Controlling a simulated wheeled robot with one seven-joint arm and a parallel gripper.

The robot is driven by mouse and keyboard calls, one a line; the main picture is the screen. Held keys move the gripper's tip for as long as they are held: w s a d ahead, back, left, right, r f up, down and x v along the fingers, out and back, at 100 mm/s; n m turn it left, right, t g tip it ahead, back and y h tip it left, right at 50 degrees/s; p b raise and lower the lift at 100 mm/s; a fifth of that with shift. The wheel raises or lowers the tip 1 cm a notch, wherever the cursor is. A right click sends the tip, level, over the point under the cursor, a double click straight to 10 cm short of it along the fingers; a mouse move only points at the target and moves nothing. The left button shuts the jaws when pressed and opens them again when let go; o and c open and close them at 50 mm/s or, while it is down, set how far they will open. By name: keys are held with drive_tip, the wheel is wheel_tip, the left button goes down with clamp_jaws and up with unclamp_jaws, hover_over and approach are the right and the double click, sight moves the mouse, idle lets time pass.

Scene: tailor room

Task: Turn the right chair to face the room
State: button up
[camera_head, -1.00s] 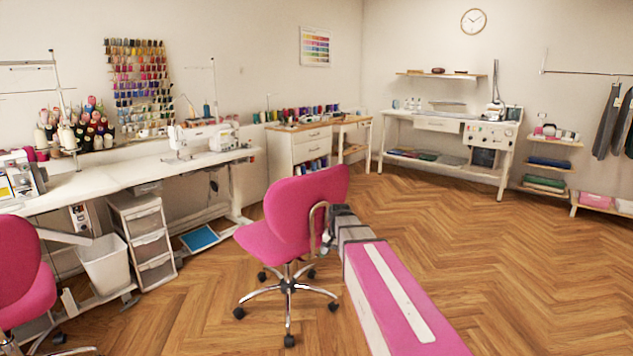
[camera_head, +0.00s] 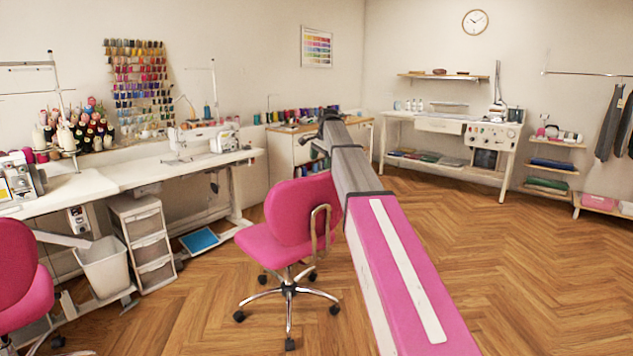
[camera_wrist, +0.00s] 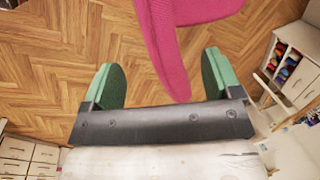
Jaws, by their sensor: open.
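The right chair (camera_head: 297,215) is pink with a chrome five-star base on casters. It stands in the middle of the floor, its seat toward the left and its backrest toward the right. My gripper (camera_head: 326,128) is above and behind the top of the backrest in the head view, small and partly hidden by my arm. In the wrist view, my gripper (camera_wrist: 165,85) is open, its green finger pads apart, with the pink backrest (camera_wrist: 172,50) reaching down between them.
A second pink chair (camera_head: 18,275) stands at the far left. A long white sewing table (camera_head: 120,182) runs along the left wall, with a white bin (camera_head: 103,265) and a drawer unit (camera_head: 143,245) below. The wooden floor (camera_head: 520,280) at right is clear.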

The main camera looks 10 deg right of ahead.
sight(315, 182)
drive_tip(key=x, duration=1)
drive_tip(key=shift+a+f, duration=0.1)
drive_tip(key=shift+f, duration=0.25)
drive_tip(key=c, duration=1.3)
drive_tip(key=shift+s+a, duration=0.25)
drive_tip(key=shift+a, duration=0.25)
drive_tip(key=s+a+m, duration=0.1)
drive_tip(key=a+m, duration=0.1)
drive_tip(key=a, duration=0.2)
drive_tip(key=s+a+m+h, duration=0.1)
drive_tip(key=a+m, duration=0.1)
drive_tip(key=a, duration=0.3)
drive_tip(key=s+a+m, duration=0.1)
drive_tip(key=a+m, duration=0.1)
drive_tip(key=a, duration=0.2)
drive_tip(key=shift+s+a, duration=0.15)
drive_tip(key=shift+a, duration=0.15)
drive_tip(key=shift+w+a+m+h, duration=0.35)
drive_tip(key=shift+w+a+m, duration=0.8)
drive_tip(key=shift+a, duration=1.5)
drive_tip(key=shift+w+a+m+h, duration=0.3)
drive_tip(key=shift+w+a+m, duration=0.4)
drive_tip(key=shift+a+m, duration=1.35)
drive_tip(key=shift+w+a+m+h, duration=0.35)
drive_tip(key=shift+w+a+m, duration=0.5)
drive_tip(key=shift+a, duration=2.35)
